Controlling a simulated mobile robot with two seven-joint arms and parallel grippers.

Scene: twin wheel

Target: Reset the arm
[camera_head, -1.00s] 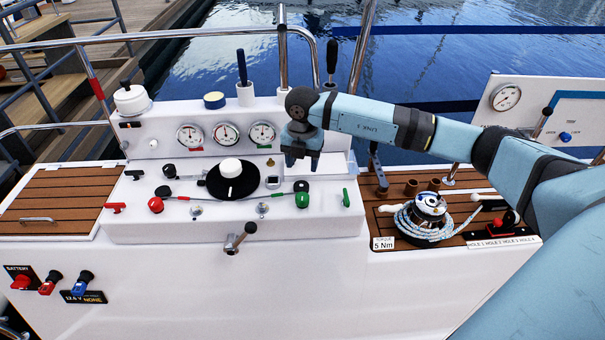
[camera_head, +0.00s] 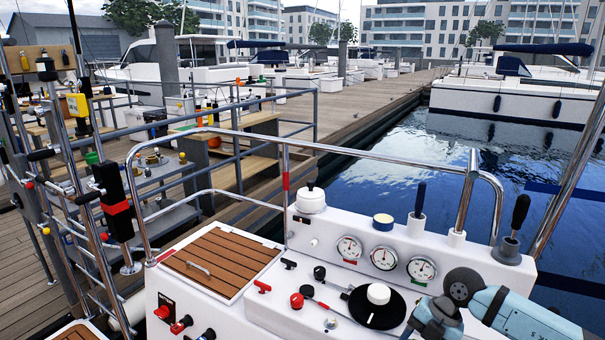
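My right gripper (camera_head: 428,322) shows at the lower right, in front of the gauges and over the right part of the white console (camera_head: 285,318). It points down, and its fingertips are near the picture's lower edge. I cannot tell whether it is open or shut. The light blue arm behind it comes in from the lower right and is mostly cut off. My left gripper is not in view. A black round dial with a white knob (camera_head: 378,293) sits just left of the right gripper.
Three gauges (camera_head: 384,258), a white pot-like knob (camera_head: 311,198) and upright levers (camera_head: 417,201) stand on the console. A steel rail (camera_head: 330,150) curves over it. A wooden hatch (camera_head: 221,262) lies left. Water, a dock and moored boats (camera_head: 510,100) are beyond.

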